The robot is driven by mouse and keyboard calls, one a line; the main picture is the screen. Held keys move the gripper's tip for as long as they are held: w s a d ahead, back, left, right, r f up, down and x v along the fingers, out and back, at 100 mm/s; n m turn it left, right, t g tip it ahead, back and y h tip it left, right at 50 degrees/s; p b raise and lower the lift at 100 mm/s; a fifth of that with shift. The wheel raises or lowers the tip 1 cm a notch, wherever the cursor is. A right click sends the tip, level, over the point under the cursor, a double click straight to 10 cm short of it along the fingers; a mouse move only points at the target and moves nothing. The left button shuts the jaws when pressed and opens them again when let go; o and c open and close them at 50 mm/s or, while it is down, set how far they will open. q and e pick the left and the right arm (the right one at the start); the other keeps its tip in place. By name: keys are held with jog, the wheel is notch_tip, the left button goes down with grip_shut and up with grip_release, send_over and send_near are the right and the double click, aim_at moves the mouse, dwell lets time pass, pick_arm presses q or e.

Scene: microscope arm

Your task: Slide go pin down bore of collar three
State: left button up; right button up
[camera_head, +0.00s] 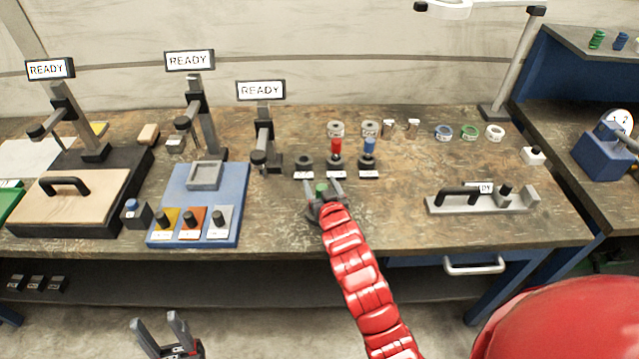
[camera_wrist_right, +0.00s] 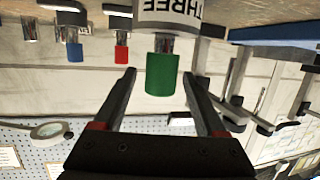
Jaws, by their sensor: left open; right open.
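The green-handled pin (camera_wrist_right: 162,75) stands at a light grey collar marked THREE (camera_wrist_right: 170,12); the right wrist view is upside down. A short bright length of shank shows between handle and collar; the shank's far end is hidden, and how deep it sits I cannot tell. In the head view the green handle (camera_head: 321,188) shows between the fingers of my right gripper (camera_head: 323,189), which hides the collar. My right gripper (camera_wrist_right: 160,80) is open, fingers on either side of the handle with gaps. My left gripper (camera_head: 160,325) is open and empty, low in front of the bench.
A red pin (camera_head: 336,147) and a blue pin (camera_head: 369,146) stand in black holders behind my right gripper; the black holder (camera_head: 304,164) to their left is empty. Two grey collars (camera_head: 335,129) (camera_head: 369,129) lie further back. A blue fixture (camera_head: 226,187) stands left; a grey handled block (camera_head: 480,202) right.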

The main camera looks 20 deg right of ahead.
jog(key=p+v, duration=0.7)
jog(key=v, duration=0.8)
jog(key=shift+s+r, duration=0.2)
jog(key=shift+s, duration=0.2)
